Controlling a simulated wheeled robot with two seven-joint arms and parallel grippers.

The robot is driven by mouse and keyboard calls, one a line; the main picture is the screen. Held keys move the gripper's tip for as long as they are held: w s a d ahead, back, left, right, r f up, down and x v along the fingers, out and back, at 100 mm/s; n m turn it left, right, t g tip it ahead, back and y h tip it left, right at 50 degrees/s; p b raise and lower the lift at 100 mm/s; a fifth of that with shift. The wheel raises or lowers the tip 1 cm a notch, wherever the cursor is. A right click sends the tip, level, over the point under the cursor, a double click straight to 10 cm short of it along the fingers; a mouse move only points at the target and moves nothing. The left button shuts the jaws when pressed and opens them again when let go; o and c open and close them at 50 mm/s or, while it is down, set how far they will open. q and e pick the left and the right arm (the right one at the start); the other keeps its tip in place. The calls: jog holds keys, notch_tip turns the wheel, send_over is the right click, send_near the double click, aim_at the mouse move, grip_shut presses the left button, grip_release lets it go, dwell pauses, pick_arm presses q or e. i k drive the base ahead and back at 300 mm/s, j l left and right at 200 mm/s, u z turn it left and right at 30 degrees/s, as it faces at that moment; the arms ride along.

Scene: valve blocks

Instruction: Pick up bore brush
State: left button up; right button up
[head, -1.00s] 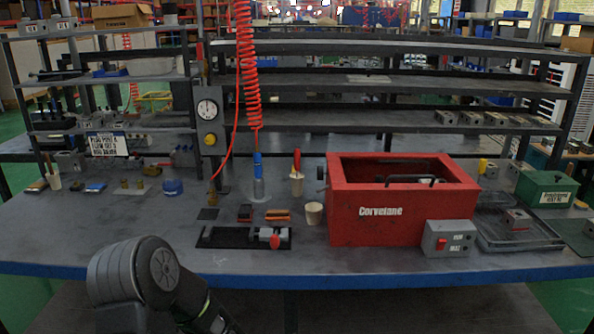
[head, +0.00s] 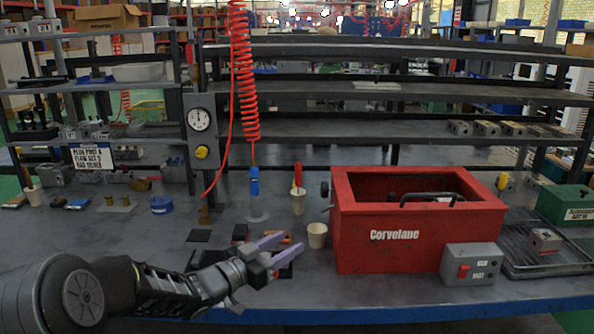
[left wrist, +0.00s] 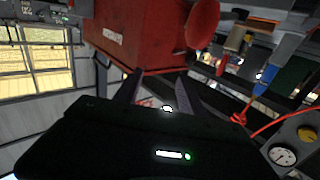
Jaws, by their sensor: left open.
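I cannot tell for certain which item is the bore brush. A red-handled tool (head: 298,176) stands upright in a pale cup (head: 299,203) at the middle of the bench. Another thin-handled tool (head: 26,175) stands in a white cup (head: 34,195) at the far left. My left gripper (head: 289,243) is open and empty above the bench front, left of the red tank and nearer than the pale cups. It partly hides small items behind it. In the left wrist view its two fingers (left wrist: 160,90) are apart with nothing between them. My right gripper is not in view.
The red Corvelane tank (head: 400,238) stands right of the gripper, with a grey switch box (head: 472,264) before it. A red coiled hose (head: 245,75) hangs to a blue-topped tool (head: 254,183). A gauge panel (head: 202,130) stands behind.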

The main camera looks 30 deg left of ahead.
aim_at(298, 166)
jog(key=i+j, duration=0.8)
jog(key=i, duration=0.15)
